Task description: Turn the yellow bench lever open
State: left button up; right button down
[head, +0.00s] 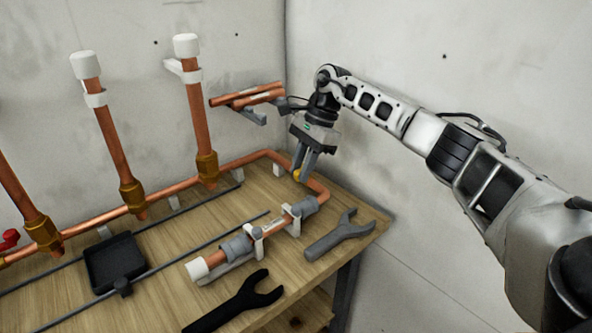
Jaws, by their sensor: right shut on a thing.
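The yellow bench lever (297,175) is a small yellow piece at the copper pipe near the bench's far right corner. Most of it is hidden by the gripper fingers. My right gripper (303,171) reaches down from above and is shut on the yellow lever. The valve body under it cannot be made out, so the lever's angle is not clear. My left gripper is not in view.
A grey wrench (339,236) and a black wrench (236,303) lie on the wooden bench (163,291). A black tray (114,261) sits left. A clamped copper pipe (270,230) lies near the lever. Upright pipes (200,120) stand behind. A red handle (9,239) shows far left.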

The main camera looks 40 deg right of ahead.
jog(key=d+n+g, duration=0.1)
jog(key=n, duration=0.2)
jog(key=d+n+g+b, duration=0.1)
jog(key=n, duration=0.1)
jog(key=s+d+n+g+h+b, duration=0.1)
jog(key=n, duration=0.2)
jog(key=shift+s+d+r+n, duration=0.1)
jog(key=shift+d+n, duration=0.15)
jog(key=shift+n, duration=0.05)
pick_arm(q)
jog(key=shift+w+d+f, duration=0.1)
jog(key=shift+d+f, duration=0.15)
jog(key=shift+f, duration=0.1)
pick_arm(e)
jog(key=shift+d+n+g+h, duration=0.3)
jog(key=shift+d+n+h, duration=0.15)
jog(key=shift+n, duration=0.45)
jog(key=c, duration=1.3)
grip_release()
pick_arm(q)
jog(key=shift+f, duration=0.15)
pick_arm(e)
jog(key=shift+o, duration=0.2)
